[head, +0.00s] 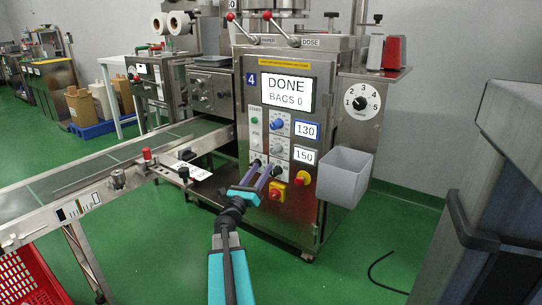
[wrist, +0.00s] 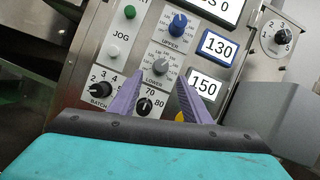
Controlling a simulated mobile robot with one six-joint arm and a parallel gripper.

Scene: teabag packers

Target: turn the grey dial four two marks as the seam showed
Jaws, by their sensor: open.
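The grey dial (head: 278,146), labelled LOWER in the wrist view (wrist: 166,62), sits on the front panel of packer 4 below a blue dial (head: 277,124) labelled UPPER. The readout (head: 303,156) nearest it shows 150, and the one above shows 130. The grey dial's exact pointer setting is too small to tell. My gripper (head: 263,167) is open and empty, its purple fingers reaching toward the panel just below and left of the grey dial. In the wrist view the gripper (wrist: 162,80) has its fingertips just under the dial, with a small black knob (wrist: 144,105) showing between the fingers.
The screen (head: 287,93) reads DONE, BAGS 0. A red-and-yellow switch (head: 303,178) and a grey bin (head: 344,177) are at right. A conveyor (head: 110,165) runs along the left.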

